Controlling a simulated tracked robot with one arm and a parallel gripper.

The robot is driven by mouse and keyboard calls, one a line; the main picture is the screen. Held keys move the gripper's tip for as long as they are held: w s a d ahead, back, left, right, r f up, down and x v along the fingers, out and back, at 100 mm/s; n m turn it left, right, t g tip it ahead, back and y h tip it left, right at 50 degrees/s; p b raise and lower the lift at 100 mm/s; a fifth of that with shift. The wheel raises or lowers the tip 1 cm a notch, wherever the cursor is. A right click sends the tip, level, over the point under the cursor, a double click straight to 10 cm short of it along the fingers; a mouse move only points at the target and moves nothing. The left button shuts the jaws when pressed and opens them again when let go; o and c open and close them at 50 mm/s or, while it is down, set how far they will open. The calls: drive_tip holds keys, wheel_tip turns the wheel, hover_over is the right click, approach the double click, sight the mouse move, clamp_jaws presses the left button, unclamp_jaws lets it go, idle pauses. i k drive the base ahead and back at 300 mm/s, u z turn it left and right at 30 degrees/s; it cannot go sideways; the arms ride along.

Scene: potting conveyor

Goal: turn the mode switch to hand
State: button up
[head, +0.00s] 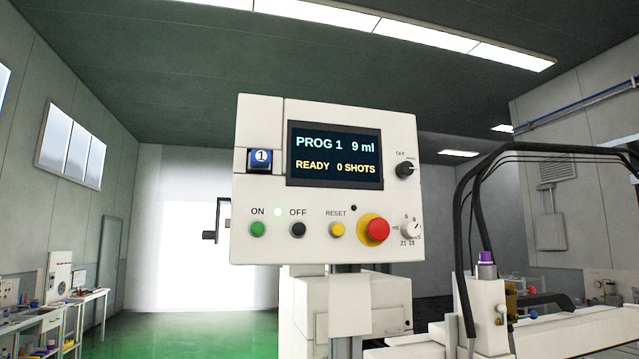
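The control panel (260,190) is a white upright box in the middle of the head view. A black rotary knob (404,169) sits at its upper right, beside the screen. A small label above the knob looks like OFF, and another mark to its right is too small to read. The knob's white mark seems to point to the right or upper right. I cannot read a hand label, so I cannot confirm which position it is in. My gripper is not in view, and nothing touches the knob.
The screen (335,157) reads PROG 1, 9 ml, READY, 0 SHOTS. Below are a green ON button (257,229), a black OFF button (298,229), a yellow RESET button (336,230), a red mushroom button (377,230) and a numbered dial (411,229). Black hoses (466,200) arch at right.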

sight(405, 169)
drive_tip(key=k, duration=0.5)
drive_tip(key=u, duration=0.3)
drive_tip(key=i, duration=1.5)
drive_tip(key=z, duration=0.55)
